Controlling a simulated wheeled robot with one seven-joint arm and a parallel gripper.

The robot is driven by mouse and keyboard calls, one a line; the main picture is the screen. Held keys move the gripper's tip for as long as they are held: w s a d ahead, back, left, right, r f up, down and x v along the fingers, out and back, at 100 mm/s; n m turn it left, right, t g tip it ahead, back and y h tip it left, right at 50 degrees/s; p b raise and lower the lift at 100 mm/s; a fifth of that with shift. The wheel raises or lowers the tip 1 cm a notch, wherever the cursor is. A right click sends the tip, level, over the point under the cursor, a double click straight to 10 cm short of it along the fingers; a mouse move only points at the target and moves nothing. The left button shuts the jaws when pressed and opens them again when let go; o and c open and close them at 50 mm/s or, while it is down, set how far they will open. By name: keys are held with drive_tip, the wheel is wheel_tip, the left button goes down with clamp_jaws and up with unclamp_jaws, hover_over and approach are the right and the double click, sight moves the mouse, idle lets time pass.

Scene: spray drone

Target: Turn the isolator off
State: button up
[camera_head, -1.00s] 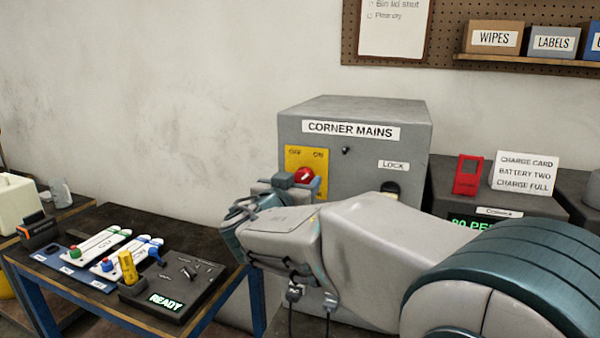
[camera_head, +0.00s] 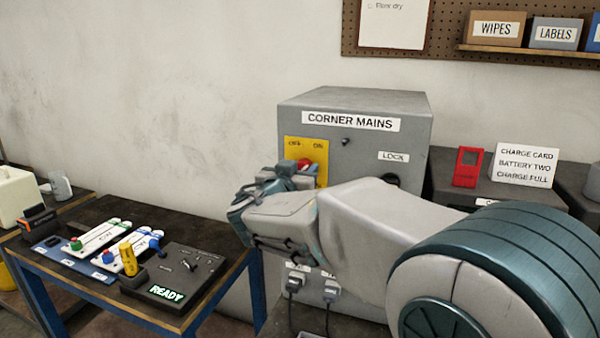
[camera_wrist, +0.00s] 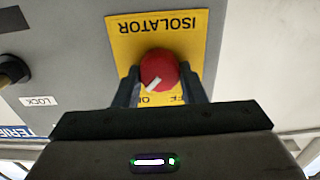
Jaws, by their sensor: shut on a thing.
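The isolator is a red round knob (camera_wrist: 160,68) on a yellow plate (camera_wrist: 128,45). The plate is on the grey Corner Mains cabinet (camera_head: 360,150). In the wrist view the lettering is upside down, and the knob's white mark points lower left, toward the partly hidden ON label. In the head view OFF is at the plate's left and ON at its right; only the knob's top shows there (camera_head: 304,163). My gripper (camera_wrist: 160,88) has one finger on each side of the knob and is shut on it. Its body hides the plate's lower edge.
A black lock fitting (camera_wrist: 12,70) sits beside the plate on the cabinet. A red charge card (camera_head: 467,167) and white sign (camera_head: 524,166) stand to the right. A bench (camera_head: 90,215) at left holds a control box (camera_head: 176,275) reading READY.

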drive_tip(key=shift+f+b, duration=0.2)
drive_tip(key=shift+b, duration=0.25)
drive_tip(key=n+b, duration=0.4)
drive_tip(key=n, duration=0.1)
drive_tip(key=n+b, duration=0.4)
drive_tip(key=n, duration=0.2)
drive_tip(key=n+b, duration=0.5)
drive_tip(key=n, duration=0.1)
drive_tip(key=shift+w+a, duration=0.1)
drive_tip(key=shift+a, duration=0.15)
drive_tip(key=shift+n, duration=0.5)
drive_tip(key=o, duration=1)
